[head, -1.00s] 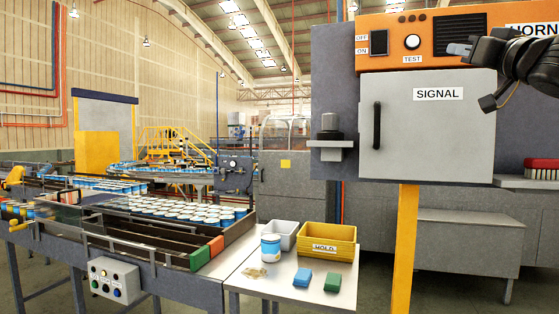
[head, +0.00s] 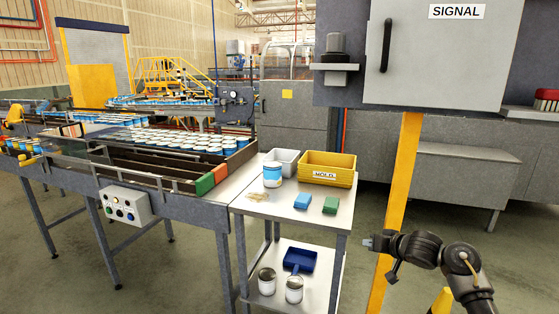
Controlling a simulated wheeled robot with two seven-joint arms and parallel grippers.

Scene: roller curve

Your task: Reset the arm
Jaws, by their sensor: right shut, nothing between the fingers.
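My right gripper (head: 376,243) is at the lower right of the head view, shut and empty. It is in front of the yellow post (head: 400,190) and to the right of the steel side table (head: 268,208), apart from the table in the picture. Its arm comes in from the lower right. My left gripper is not in view. The grey SIGNAL cabinet (head: 425,65) is at the top, with its door shut. The orange panel above it is out of the picture.
The side table carries a yellow HOLD bin (head: 328,182), a grey bin (head: 283,155), a can (head: 272,174), a blue block (head: 302,201) and a green block (head: 331,205). Its lower shelf holds cans and a blue dustpan (head: 299,260). The can conveyor (head: 180,211) stands left.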

